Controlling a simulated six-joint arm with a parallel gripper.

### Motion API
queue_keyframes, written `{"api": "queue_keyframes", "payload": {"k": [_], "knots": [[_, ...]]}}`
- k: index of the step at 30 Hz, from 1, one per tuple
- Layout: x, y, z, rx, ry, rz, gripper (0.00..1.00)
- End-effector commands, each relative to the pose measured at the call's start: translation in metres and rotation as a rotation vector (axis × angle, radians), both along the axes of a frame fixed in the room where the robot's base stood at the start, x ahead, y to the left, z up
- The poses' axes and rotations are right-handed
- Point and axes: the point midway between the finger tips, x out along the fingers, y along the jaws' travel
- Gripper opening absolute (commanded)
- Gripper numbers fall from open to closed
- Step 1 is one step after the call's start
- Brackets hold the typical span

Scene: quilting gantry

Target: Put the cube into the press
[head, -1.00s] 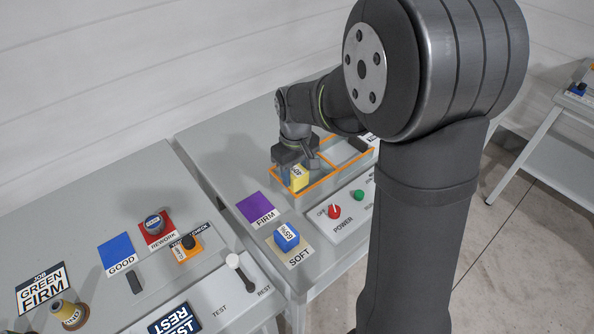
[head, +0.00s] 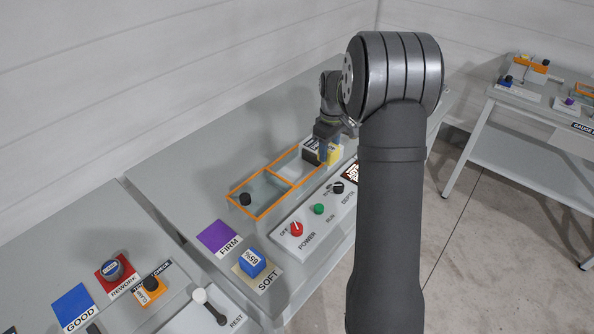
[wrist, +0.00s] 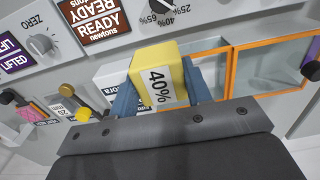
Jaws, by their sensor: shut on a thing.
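The yellow cube (wrist: 165,75), with a white "40%" label, is between the blue-grey fingers of my gripper (wrist: 160,92). My gripper is shut on it. In the head view the yellow cube (head: 334,156) and my gripper (head: 331,148) are at the right end of the orange-outlined press area (head: 262,216). This area has two sections, and the left one has a black knob (head: 245,199). I cannot tell from these views whether the cube touches the surface below. In the wrist view the orange frame (wrist: 231,70) is to the right of the cube.
A blue "65%" cube (head: 252,262) sits on the SOFT pad; the purple FIRM pad (head: 218,238) is bare. A control panel (head: 283,236) with a red POWER knob (head: 296,229), green button (head: 319,209) and black DEPTH knob (head: 337,187) runs along the front.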

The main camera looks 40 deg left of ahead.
Motion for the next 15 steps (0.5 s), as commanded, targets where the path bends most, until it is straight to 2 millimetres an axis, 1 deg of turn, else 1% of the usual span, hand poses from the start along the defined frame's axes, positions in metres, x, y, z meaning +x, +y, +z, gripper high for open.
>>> {"api": "queue_keyframes", "payload": {"k": [1,3,9,12,15], "knots": [[-0.005,0.011,-0.007,-0.001,0.001,0.006,0.23],[-0.01,0.027,-0.017,-0.001,0.002,0.006,0.23],[-0.024,0.07,-0.044,-0.001,0.001,0.005,0.23],[-0.029,0.085,-0.054,-0.001,0.001,0.003,0.23],[-0.031,0.094,-0.058,0.0,0.0,0.002,0.23]]}}
